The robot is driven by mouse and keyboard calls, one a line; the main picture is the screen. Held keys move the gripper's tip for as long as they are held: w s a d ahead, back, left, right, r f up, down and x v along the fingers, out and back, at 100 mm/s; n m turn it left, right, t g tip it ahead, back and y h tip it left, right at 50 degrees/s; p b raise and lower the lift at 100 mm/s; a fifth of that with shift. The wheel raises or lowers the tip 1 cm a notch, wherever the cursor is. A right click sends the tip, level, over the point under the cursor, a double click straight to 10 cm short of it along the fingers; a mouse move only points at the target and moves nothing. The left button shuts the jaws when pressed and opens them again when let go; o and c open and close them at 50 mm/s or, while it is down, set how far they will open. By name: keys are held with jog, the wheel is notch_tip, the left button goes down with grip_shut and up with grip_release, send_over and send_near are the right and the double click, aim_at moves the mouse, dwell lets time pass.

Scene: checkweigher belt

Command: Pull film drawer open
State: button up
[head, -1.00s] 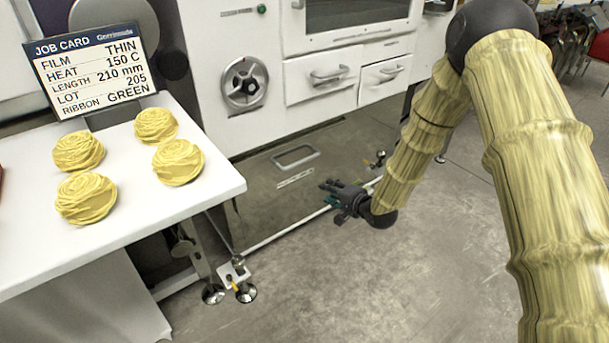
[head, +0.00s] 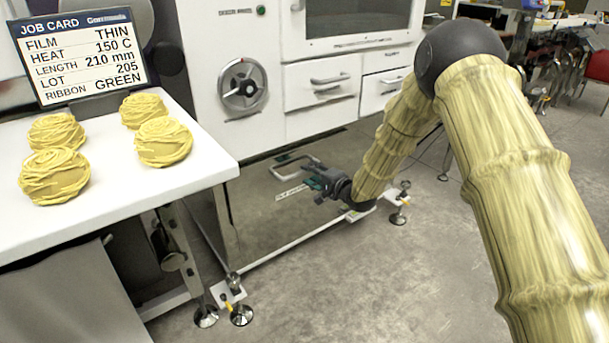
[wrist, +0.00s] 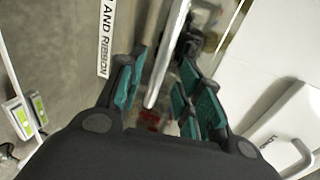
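The film drawer is the low grey-brown front (head: 265,215) under the white machine. Its pale bar handle (head: 285,172) is near the top, above a small label. In the wrist view the label (wrist: 106,40) reads "AND RIBBON". My gripper (head: 308,170) is at the right end of the handle in the head view. In the wrist view my gripper (wrist: 165,95) is open, and the handle bar (wrist: 165,50) runs between its teal-padded fingers. I cannot tell whether any pad touches the bar. The drawer front looks flush with the machine.
Two white drawers with handles, a wider one (head: 323,84) and a narrower one (head: 384,88), sit above. A white table (head: 105,200) with several yellow coils and a job card (head: 82,55) stands left. Levelling feet (head: 240,314) stand on the floor. Floor in front is clear.

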jog(key=shift+b+x, duration=0.5)
jog(key=shift+x, duration=1.7)
grip_shut()
